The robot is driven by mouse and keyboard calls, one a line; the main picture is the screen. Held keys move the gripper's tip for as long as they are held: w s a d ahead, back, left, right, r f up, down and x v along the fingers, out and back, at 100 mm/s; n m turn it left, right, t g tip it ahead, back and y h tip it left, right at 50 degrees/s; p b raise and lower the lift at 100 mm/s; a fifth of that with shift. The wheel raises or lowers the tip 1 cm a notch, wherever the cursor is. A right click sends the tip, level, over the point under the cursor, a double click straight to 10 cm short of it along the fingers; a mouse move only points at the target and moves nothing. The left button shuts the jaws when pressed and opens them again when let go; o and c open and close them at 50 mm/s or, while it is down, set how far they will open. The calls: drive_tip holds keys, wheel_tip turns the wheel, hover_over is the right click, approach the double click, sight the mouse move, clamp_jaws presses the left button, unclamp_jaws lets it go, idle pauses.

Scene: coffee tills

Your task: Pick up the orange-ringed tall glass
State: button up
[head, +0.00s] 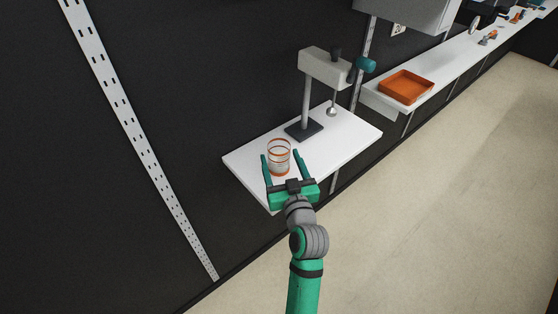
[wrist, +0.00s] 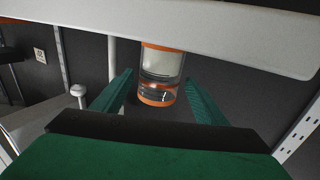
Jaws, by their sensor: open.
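The tall clear glass (head: 279,157) with orange rings stands upright near the left front part of a small white shelf. My gripper (head: 281,154) is open, with one green finger to the left of the glass and the other to its right in the head view. In the wrist view the glass (wrist: 160,75) shows beyond and between the two open fingers (wrist: 158,92). I cannot tell whether either finger touches the glass.
A mixer-like stand (head: 305,105) with a dark base stands behind the glass on the white shelf (head: 345,143). An orange tray (head: 406,87) sits on a long counter to the right. A slotted metal rail (head: 140,140) runs down the dark wall at left.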

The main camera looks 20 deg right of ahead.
sight(277, 146)
drive_tip(key=shift+w+d, duration=0.2)
drive_tip(key=shift+w, duration=1.4)
drive_tip(key=c, duration=1.3)
